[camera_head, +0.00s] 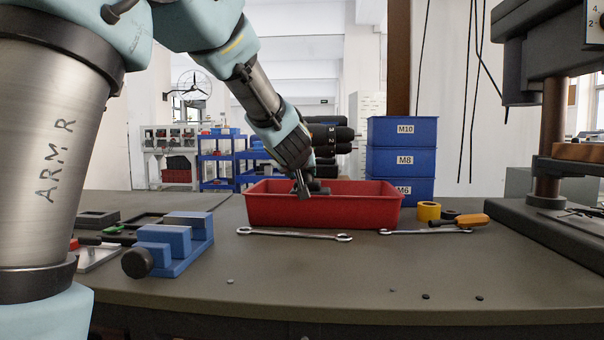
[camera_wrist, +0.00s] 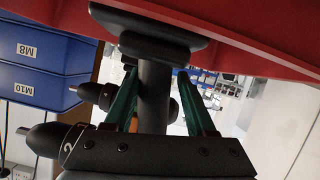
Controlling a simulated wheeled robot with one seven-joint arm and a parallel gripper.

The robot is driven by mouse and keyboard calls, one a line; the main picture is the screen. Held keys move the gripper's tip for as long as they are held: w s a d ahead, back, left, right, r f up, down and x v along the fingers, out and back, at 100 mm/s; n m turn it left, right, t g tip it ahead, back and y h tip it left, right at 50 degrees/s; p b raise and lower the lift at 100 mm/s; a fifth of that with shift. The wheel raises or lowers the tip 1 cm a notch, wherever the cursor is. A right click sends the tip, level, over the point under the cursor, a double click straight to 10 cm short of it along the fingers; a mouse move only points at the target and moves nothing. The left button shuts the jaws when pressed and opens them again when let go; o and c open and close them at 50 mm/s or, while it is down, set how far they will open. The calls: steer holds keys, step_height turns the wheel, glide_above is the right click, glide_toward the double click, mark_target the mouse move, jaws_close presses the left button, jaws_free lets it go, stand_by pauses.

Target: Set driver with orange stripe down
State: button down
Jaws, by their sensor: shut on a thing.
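My gripper (camera_head: 302,188) points down at the red bin (camera_head: 325,209) on the bench. In the wrist view its two green fingers (camera_wrist: 157,72) are shut on a dark cylindrical shaft (camera_wrist: 154,98) with a wide, flat dark end (camera_wrist: 150,27). That end lies close to the red bin's surface; I cannot tell if it touches. No orange stripe shows on the held thing. An orange-handled driver (camera_head: 466,220) lies on the bench at the right, apart from my gripper.
Dark cylinders marked with numbers (camera_head: 331,133) stick out beside my wrist. Blue bins (camera_head: 401,161) are stacked behind the red bin. Wrenches (camera_head: 294,235), a yellow roll (camera_head: 428,211) and a blue vise (camera_head: 174,244) lie around. The front bench is mostly clear. A press stands at right.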

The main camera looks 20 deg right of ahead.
steer(key=shift+f+b, duration=1.1)
steer(key=shift+f, duration=0.35)
steer(key=shift+f, duration=0.1)
steer(key=shift+c, duration=1.1)
jaws_free()
steer(key=shift+f, duration=0.15)
steer(key=shift+s+a+r, duration=0.15)
steer(key=shift+s+r, duration=0.15)
steer(key=p+v, duration=0.4)
steer(key=v, duration=0.7)
steer(key=shift+s+p, duration=0.2)
steer(key=shift+p, duration=0.2)
